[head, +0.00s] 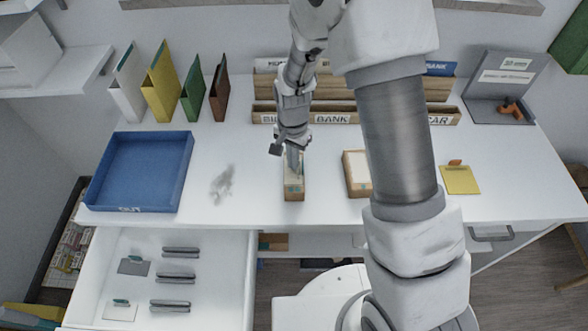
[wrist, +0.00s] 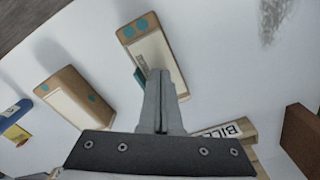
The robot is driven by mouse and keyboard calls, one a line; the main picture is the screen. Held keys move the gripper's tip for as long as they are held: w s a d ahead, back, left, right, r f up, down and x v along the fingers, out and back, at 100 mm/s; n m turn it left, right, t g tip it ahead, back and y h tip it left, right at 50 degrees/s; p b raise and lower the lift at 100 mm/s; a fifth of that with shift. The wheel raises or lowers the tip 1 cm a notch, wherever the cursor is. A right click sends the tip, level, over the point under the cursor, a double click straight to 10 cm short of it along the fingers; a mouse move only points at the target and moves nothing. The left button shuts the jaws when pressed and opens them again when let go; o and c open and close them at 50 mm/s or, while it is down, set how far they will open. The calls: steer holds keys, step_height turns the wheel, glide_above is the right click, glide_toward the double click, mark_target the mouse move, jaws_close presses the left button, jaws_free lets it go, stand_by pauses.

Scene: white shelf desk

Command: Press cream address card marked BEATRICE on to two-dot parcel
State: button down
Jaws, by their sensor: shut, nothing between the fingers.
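The two-dot parcel (head: 294,192) is a brown box with a pale top panel on the desk's front middle. The wrist view shows two teal dots on the end of this parcel (wrist: 128,32). My gripper (head: 293,168) is shut and empty, its fingertips over the parcel's top; in the wrist view the gripper (wrist: 160,78) covers part of the panel. A teal tab (wrist: 140,76) shows beside the fingers, apparently on a pale card lying on the parcel. Its name cannot be read, and I cannot tell whether the fingertips touch it.
Another brown parcel (head: 351,178) stands to the right. A blue OUT tray (head: 184,178) is at left. The open drawer (head: 215,275) holds a grey card (head: 134,267), a pale card (head: 120,313) and several dark strips. Labelled racks (head: 290,117) stand behind; a yellow note (head: 461,181) lies right.

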steer(key=shift+f+b, duration=0.3)
steer(key=shift+f, duration=0.15)
stand_by(0.6)
step_height(320, 180, up, 8)
steer(key=p, duration=0.5)
stand_by(0.4)
stand_by(0.3)
